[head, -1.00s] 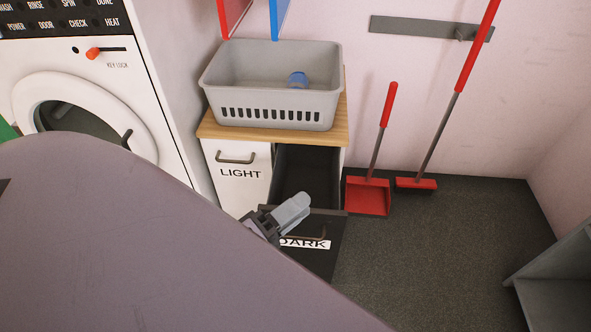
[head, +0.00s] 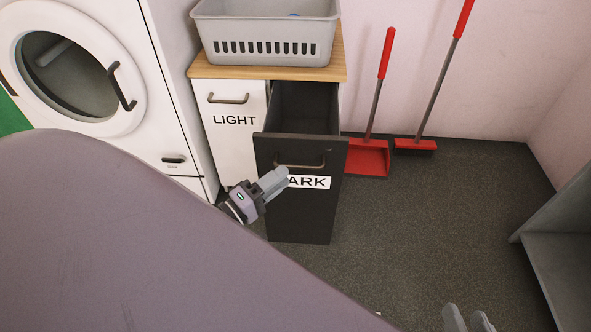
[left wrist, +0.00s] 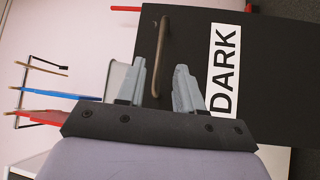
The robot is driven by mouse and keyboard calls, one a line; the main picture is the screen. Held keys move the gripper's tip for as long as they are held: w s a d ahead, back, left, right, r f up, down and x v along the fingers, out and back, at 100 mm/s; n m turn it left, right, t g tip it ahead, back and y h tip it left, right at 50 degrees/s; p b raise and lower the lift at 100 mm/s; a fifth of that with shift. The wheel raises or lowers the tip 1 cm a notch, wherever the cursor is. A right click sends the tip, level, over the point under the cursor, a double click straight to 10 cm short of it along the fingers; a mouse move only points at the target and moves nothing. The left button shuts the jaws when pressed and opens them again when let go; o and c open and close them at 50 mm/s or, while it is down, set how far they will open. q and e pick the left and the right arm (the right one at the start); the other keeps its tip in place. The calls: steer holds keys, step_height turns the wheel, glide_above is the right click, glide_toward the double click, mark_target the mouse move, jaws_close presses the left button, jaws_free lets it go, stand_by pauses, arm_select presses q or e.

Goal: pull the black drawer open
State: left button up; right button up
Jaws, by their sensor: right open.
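The black drawer (head: 310,218) with the white DARK label stands pulled out of the cabinet, its empty-looking inside showing behind the front. Its handle (head: 315,166) is a dark bar near the top of the front. My left gripper (head: 283,174) is at the front, just below and left of the handle, covering the label's first letter. In the left wrist view the fingers (left wrist: 161,65) are apart, with one end of the handle (left wrist: 165,30) appearing between them; I cannot tell whether they touch it. My right gripper (head: 468,316) is open and empty at the bottom edge.
The white LIGHT drawer (head: 233,145) is shut beside it. A grey basket (head: 265,30) stands on the wooden top. A washer (head: 165,100) is at the left, a red dustpan (head: 368,160) and broom (head: 415,147) at the right. Floor (head: 420,215) right of the drawer is clear.

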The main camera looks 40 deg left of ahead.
mark_target(296, 166)
arm_select(q)
steer(key=shift+b+x, duration=0.55)
steer(key=shift+x, duration=2.2)
arm_select(e)
steer(key=shift+w+a+f+y, duration=0.15)
steer(key=shift+a+y, duration=0.15)
steer(key=shift+a, duration=0.2)
arm_select(q)
steer(key=shift+c, duration=0.3)
